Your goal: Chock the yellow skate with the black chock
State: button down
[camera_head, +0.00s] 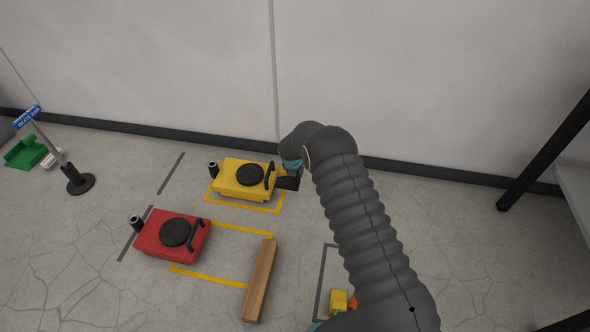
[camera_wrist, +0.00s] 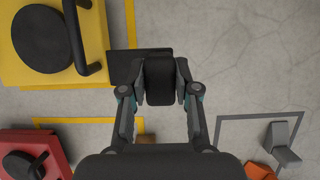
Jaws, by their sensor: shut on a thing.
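The yellow skate (camera_head: 230,184) stands on the floor inside a yellow painted outline. It has a round black pad and a black handle, and its right part shows at the upper left of the wrist view (camera_wrist: 88,70). The black chock (camera_wrist: 160,84) is between my gripper's fingers (camera_wrist: 161,88); its flat black part reaches left to the skate's right edge. I cannot tell whether it touches the skate or the floor. In the head view my gripper (camera_head: 290,181) is just right of the skate, partly hidden by my arm.
A red skate (camera_head: 165,238) stands in front, with a wooden beam (camera_head: 261,280) to its right. A yellow block (camera_head: 338,300), an orange piece (camera_wrist: 260,171) and a grey piece (camera_wrist: 281,145) lie by a grey outline. A signpost (camera_head: 74,181) and green object (camera_head: 25,153) are far left.

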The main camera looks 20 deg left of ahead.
aim_at(286, 182)
jog(key=shift+f+b, duration=3.2)
jog(key=shift+f, duration=2.75)
jog(key=c, duration=0.8)
grip_release()
jog(key=shift+o, duration=0.4)
jog(key=shift+o, duration=1.4)
jog(key=shift+r+p, duration=2.3)
jog(key=shift+r, duration=2.2)
